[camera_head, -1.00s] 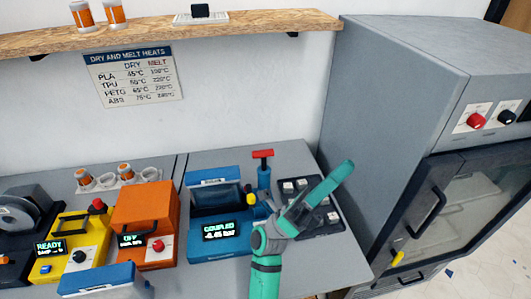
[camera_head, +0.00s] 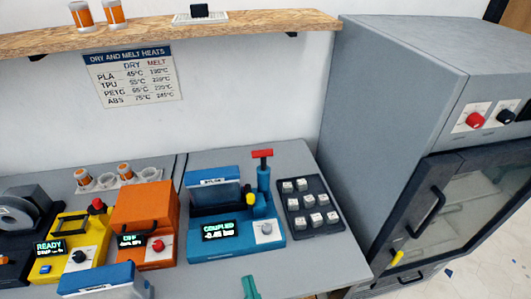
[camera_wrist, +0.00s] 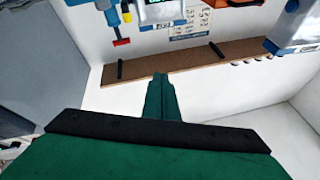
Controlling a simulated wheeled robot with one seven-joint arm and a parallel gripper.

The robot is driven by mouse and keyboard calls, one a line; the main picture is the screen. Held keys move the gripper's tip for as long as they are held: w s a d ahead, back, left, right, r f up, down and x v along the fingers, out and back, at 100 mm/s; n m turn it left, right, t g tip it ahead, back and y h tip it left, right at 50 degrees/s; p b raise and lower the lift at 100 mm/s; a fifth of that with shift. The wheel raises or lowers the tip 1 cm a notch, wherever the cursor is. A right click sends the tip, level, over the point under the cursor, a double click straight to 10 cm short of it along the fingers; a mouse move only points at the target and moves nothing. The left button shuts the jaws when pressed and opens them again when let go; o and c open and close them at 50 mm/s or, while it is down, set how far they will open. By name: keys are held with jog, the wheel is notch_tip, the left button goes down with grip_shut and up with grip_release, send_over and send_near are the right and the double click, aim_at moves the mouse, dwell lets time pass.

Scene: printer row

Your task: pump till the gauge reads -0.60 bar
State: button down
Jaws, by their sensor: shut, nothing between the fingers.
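The blue pump station (camera_head: 235,246) stands on the grey bench. Its lit display (camera_head: 219,231) reads COUPLED with a value near -0.4 bar; the last digit is blurred. The blue pump cylinder (camera_head: 264,178) rises at its right rear. Its red T-handle (camera_head: 262,153) stands up on top, with nothing touching it. The handle also shows upside down in the wrist view (camera_wrist: 121,42). My gripper (camera_wrist: 160,76) is shut and empty in the wrist view, apart from the handle.
A black tray of grey keys (camera_head: 308,207) sits right of the pump station. The orange dryer (camera_head: 146,225) and yellow unit (camera_head: 62,243) stand to the left. A grey cabinet (camera_head: 395,110) bounds the right. A wooden shelf (camera_head: 150,36) runs above. The bench front right is bare.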

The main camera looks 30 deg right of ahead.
jog(key=s+a+f+n+g+y, duration=0.1)
jog(key=s+a+f+n+g, duration=0.1)
jog(key=s, duration=0.5)
jog(key=s+a+f+n+g+y, duration=0.1)
jog(key=s+a+f+n+g, duration=0.1)
jog(key=s+a+f+g, duration=0.3)
notch_tip(320, 180, down, 4)
jog(key=s+a, duration=0.2)
jog(key=shift+s+a, duration=0.3)
jog(key=shift+s, duration=0.1)
jog(key=shift+d, duration=0.1)
